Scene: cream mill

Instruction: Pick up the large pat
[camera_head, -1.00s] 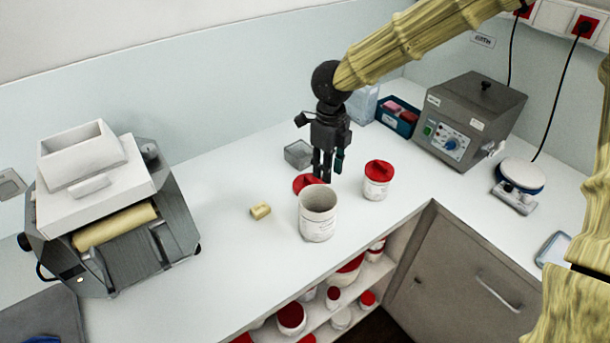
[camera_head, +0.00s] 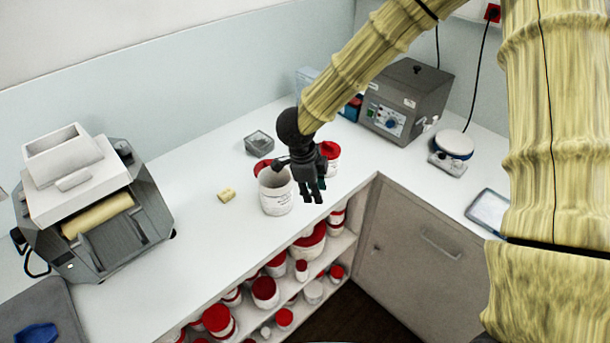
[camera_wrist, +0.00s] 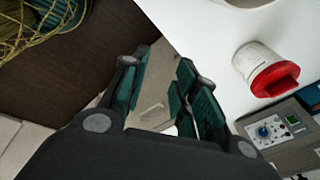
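A small pale-yellow pat (camera_head: 227,195) lies on the white counter, left of an open white tub (camera_head: 276,194). It is the only loose pat I can make out, and it does not show in the wrist view. My gripper (camera_head: 312,194) hangs right of the open tub, near the counter's front edge, apart from the pat. In the wrist view my gripper (camera_wrist: 160,75) has its teal-padded fingers apart with nothing between them. The inside of the open tub is too unclear to tell its contents.
A red-lidded tub (camera_head: 331,156) stands behind my gripper; it also shows in the wrist view (camera_wrist: 265,68). A red lid (camera_head: 262,166) lies behind the open tub. A grey box (camera_head: 259,142) is farther back. A roller machine (camera_head: 95,210) stands left. Counter around the pat is clear.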

